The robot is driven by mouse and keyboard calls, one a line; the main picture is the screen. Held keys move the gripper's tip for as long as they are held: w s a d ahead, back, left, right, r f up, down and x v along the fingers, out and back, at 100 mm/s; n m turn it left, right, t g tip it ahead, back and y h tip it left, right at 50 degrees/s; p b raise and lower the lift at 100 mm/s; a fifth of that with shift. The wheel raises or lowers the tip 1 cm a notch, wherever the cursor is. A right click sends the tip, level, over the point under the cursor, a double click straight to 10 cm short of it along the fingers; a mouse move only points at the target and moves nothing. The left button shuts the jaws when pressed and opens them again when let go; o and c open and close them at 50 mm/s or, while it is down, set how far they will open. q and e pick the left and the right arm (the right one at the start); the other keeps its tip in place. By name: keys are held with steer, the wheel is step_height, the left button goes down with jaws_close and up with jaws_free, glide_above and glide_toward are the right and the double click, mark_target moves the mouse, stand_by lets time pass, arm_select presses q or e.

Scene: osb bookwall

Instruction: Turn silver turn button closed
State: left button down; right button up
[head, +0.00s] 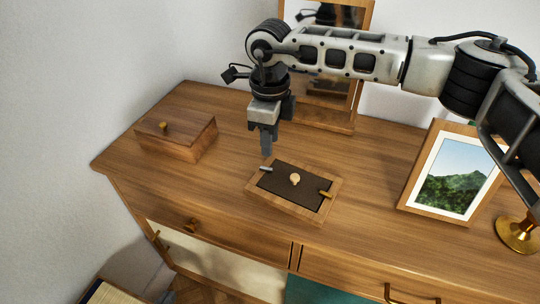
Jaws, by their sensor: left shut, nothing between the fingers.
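A small wooden box (264,202) with a dark panel (284,194) lies on the dresser top. The silver turn button (265,169) sits at the panel's left edge. Its exact angle is hard to read at this size. A brass turn button (326,194) sits at the right edge, and a pale round knob (295,179) is in the middle of the panel. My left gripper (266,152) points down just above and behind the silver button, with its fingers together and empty. I cannot tell whether its tips touch the button. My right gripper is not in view.
A wooden box with a knob (176,138) stands at the left on the dresser (220,185). A mirror (330,117) stands behind my arm. A framed landscape picture (452,178) and a brass base (518,235) are at the right. The dresser top left of the panel box is clear.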

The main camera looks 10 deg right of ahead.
step_height(320, 180, up, 9)
steer(key=shift+b, duration=0.3)
